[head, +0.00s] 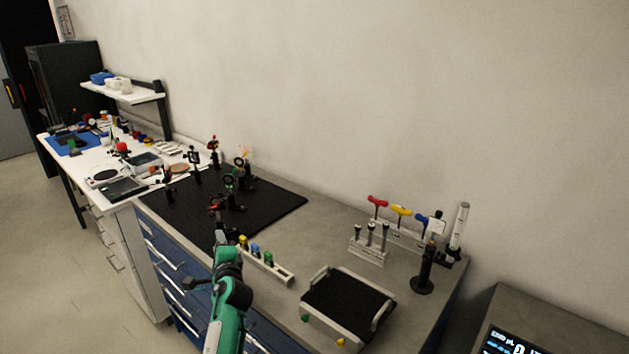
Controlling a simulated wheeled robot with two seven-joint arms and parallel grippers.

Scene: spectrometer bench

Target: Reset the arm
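My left arm comes in from the bottom of the head view, green and black, and reaches up over the bench's front edge. My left gripper (217,211) is at the front part of the black breadboard mat (275,206), close to the small dark optic mounts. Its fingers are small and dark against the mat, so I cannot tell whether they are open or shut, or whether they touch a mount. My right gripper is not in view.
Several optic posts (240,168) stand on the mat. A rack with coloured-top items (268,265), a handled tray (317,300), a hex-key stand (400,229) and a black post on a round base (425,270) stand to the right. A cluttered white table (120,165) adjoins left.

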